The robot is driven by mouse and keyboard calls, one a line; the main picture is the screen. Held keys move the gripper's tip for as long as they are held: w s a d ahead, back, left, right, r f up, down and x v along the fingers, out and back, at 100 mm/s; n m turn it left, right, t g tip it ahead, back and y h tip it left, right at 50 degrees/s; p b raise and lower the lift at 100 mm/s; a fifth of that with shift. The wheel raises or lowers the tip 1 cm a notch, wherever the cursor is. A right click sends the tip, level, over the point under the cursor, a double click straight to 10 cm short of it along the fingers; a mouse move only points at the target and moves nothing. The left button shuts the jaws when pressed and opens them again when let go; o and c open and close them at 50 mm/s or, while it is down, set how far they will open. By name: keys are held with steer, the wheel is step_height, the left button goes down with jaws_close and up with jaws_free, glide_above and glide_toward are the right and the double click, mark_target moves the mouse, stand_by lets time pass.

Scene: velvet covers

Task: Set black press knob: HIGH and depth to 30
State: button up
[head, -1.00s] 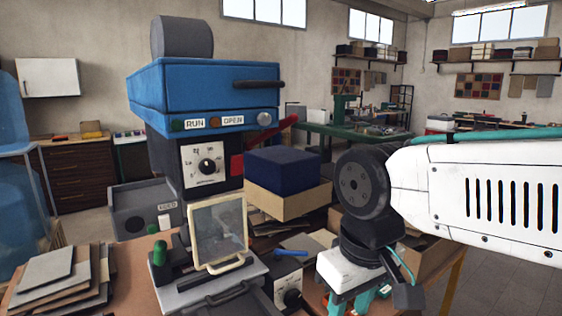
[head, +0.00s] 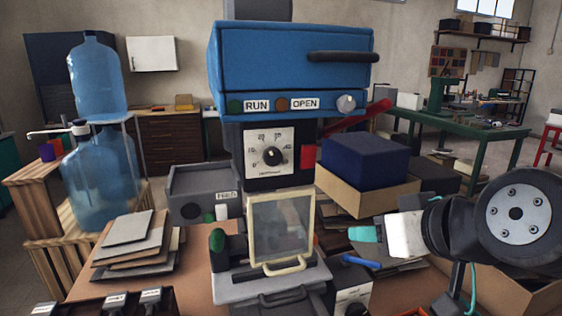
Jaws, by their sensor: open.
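The blue press (head: 290,65) stands in the middle with RUN and OPEN labels on its front. Below them a white dial plate (head: 250,143) has number marks around a black knob (head: 271,157); its exact setting is too small to read. At the lower right of the press, a small dark box (head: 349,280) has a white face with another black knob (head: 347,308), partly cut off by the bottom edge; its setting is unreadable. My gripper (head: 362,234), with teal fingertips, is open and empty, pointing left, to the right of the clear guard and apart from both knobs.
A clear framed guard (head: 281,226) with a cream handle stands before the press. A red lever (head: 360,117) sticks out at its right. A navy block (head: 370,162) on a tan box stands behind my gripper. Grey sheets (head: 130,240) and water bottles (head: 95,180) are at the left.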

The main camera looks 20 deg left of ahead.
steer(key=a+r+t+y, duration=0.3)
steer(key=a+r, duration=0.1)
steer(key=a, duration=0.5)
steer(key=t, duration=0.3)
glide_toward(274, 159)
steer(key=a, duration=0.1)
steer(key=x, duration=0.8)
steer(key=shift+w+d, duration=0.25)
steer(key=shift+w, duration=0.05)
steer(key=c, duration=1)
